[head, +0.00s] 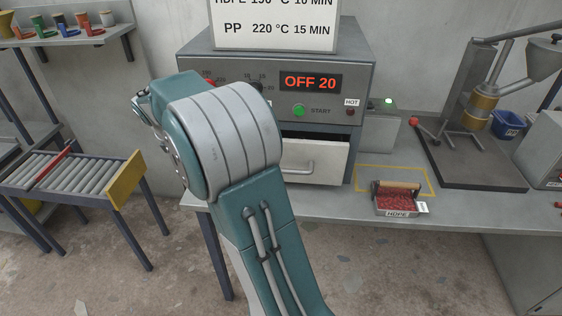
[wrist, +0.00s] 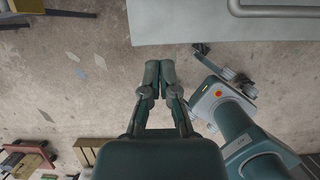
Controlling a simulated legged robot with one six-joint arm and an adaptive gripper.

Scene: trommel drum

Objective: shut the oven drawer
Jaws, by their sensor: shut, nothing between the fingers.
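The grey oven (head: 360,75) stands on the bench, its display reading OFF 20. Its pale drawer (head: 330,168) with a bar handle (head: 298,167) is pulled out below the control panel, with a dark gap above its front. My arm covers the drawer's left part in the head view. In the wrist view, a pale panel (wrist: 190,22) with a metal bar (wrist: 275,10), apparently the drawer front and handle, crosses the top right. My gripper (wrist: 159,66) is shut and empty, its fingertips just below that panel in the picture; whether they touch cannot be told.
A small tray of red granules labelled HDPE (head: 397,200) sits on the bench right of the drawer, by a yellow marked outline. A press (head: 480,120) stands farther right. A roller conveyor (head: 70,175) is at the left. The floor in front is open.

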